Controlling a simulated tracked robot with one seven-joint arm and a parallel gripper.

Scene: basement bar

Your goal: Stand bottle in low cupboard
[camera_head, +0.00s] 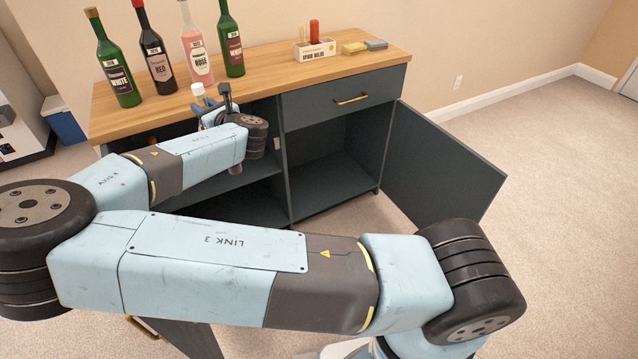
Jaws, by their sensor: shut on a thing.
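The low cupboard (396,95) is a dark cabinet with a wooden top. Its right door (440,165) stands open to the right, and the right compartment (325,180) looks empty. The left compartment (255,200) is open too, with a shelf, but my arm covers much of it. My gripper (217,106) is at the cupboard's front left, near the counter edge. It is shut on what looks like a bottle, whose white top (198,90) shows. The rest of this bottle is mostly hidden by my wrist.
Several wine bottles (117,77) stand along the counter's left and back. A white box (314,50) with red and pale items and two small blocks (365,46) are on its right. A shut drawer (335,98) is above the right compartment. Carpet at right is clear.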

